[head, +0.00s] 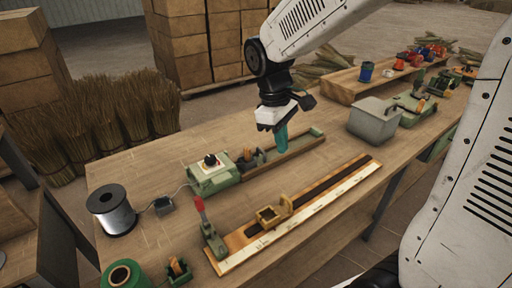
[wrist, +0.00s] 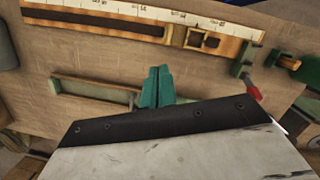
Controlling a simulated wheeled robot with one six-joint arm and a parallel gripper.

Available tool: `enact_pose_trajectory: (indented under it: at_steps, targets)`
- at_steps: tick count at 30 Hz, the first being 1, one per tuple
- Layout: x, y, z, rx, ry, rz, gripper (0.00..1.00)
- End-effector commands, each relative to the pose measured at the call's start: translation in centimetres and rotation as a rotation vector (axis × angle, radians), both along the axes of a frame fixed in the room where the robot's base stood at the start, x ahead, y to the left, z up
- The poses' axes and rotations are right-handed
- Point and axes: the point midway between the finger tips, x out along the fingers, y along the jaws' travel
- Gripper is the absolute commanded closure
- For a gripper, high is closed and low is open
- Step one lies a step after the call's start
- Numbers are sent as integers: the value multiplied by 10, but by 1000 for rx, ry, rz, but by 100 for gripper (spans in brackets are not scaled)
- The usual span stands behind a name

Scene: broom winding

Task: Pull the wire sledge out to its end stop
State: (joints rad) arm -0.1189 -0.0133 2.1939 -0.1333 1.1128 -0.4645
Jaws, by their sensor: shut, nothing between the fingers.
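My gripper (head: 283,148) points down with its teal fingers together and nothing between them. In the head view it is over or just behind the long green-edged trough (head: 300,147); the exact height is unclear. The fingers (wrist: 158,72) also show in the wrist view. A small square yellow-brown frame (head: 267,216), which looks like the wire sledge, sits near the left end of a slotted wooden rail with a white scale (head: 325,200). An upright plate (head: 286,204) stands beside it. The frame also shows in the wrist view (wrist: 205,39). My gripper is apart from it.
A clamp with a red lever (head: 208,228) stands at the rail's left end. A green machine with a dark knob (head: 212,175) adjoins the trough. A wire spool (head: 112,212), a green spool (head: 124,276) and a grey bin (head: 373,120) stand around. Bare bench lies between trough and rail.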

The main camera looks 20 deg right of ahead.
Motion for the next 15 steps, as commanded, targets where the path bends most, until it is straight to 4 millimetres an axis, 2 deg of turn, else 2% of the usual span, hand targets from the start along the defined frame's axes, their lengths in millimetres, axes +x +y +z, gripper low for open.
enact_pose_trajectory:
  at_steps: [1, 5, 10, 13, 15]
  targets:
    - [17, 3, -10, -1, 14, 72, 100]
    - [63, 10, -33, -2, 38, 303, 100]
    - [127, 20, -61, -6, 56, 679, 100]
    - [156, 21, -61, -16, 44, 880, 100]
    - [169, 22, -52, -29, 30, 990, 100]
